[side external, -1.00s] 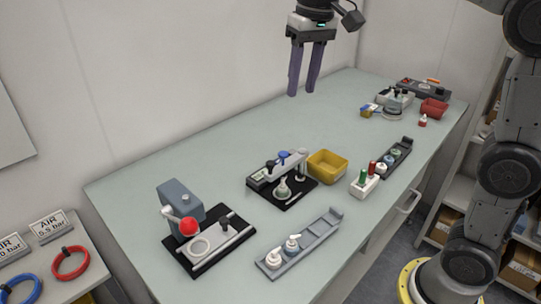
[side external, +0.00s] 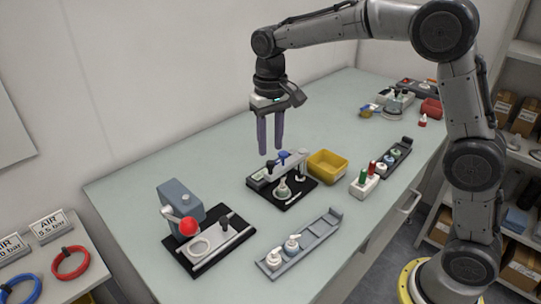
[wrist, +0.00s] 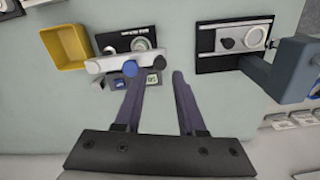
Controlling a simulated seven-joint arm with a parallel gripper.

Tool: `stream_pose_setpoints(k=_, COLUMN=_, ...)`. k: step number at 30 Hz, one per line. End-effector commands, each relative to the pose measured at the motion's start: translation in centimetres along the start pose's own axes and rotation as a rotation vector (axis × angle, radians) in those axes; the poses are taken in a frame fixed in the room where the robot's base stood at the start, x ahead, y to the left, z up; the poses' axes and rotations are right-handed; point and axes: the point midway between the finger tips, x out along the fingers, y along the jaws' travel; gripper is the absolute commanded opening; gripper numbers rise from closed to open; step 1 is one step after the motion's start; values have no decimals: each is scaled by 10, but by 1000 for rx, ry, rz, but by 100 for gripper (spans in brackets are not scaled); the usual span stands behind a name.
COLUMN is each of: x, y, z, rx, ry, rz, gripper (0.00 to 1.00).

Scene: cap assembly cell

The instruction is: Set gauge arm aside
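The gauge arm (side external: 293,160) is a light grey bar lying across the gauge station in the middle of the bench, with a blue knob by it. In the wrist view the gauge arm (wrist: 110,64) runs left to right just beyond my fingertips. The station's black base plate (side external: 262,197) carries a small flask-like part (side external: 283,189) under or beside the bar; the wrist view hides much of it. My gripper (side external: 271,150) is open and empty, pointing down above the back of the station. In the wrist view my gripper (wrist: 157,79) shows a clear gap between dark purple fingers.
A yellow bin (side external: 328,163) stands right of the station. A press with a red ball handle (side external: 188,227) is at front left. A grey rail (side external: 318,235) with white-capped bottles lies in front. Bare bench lies behind and left of the station.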

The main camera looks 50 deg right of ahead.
Motion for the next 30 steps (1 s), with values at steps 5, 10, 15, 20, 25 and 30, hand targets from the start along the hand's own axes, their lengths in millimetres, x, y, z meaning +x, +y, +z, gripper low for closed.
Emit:
stream_pose_setpoints(k=5, x=27, y=0, z=0, rx=0, ry=-3, rz=1, gripper=39)
stream_pose_setpoints(k=10, x=40, y=0, z=0, rx=0, ry=-1, rz=0, gripper=39)
stream_pose_setpoints(k=15, x=42, y=0, z=0, rx=0, ry=0, rz=0, gripper=39)
stream_pose_setpoints(k=20, x=42, y=0, z=0, rx=0, ry=0, rz=0, gripper=39)
stream_pose_setpoints(k=25, x=42, y=0, z=0, rx=0, ry=0, rz=0, gripper=9)
stream_pose_setpoints(k=30, x=42, y=0, z=0, rx=0, ry=0, rz=0, gripper=0)
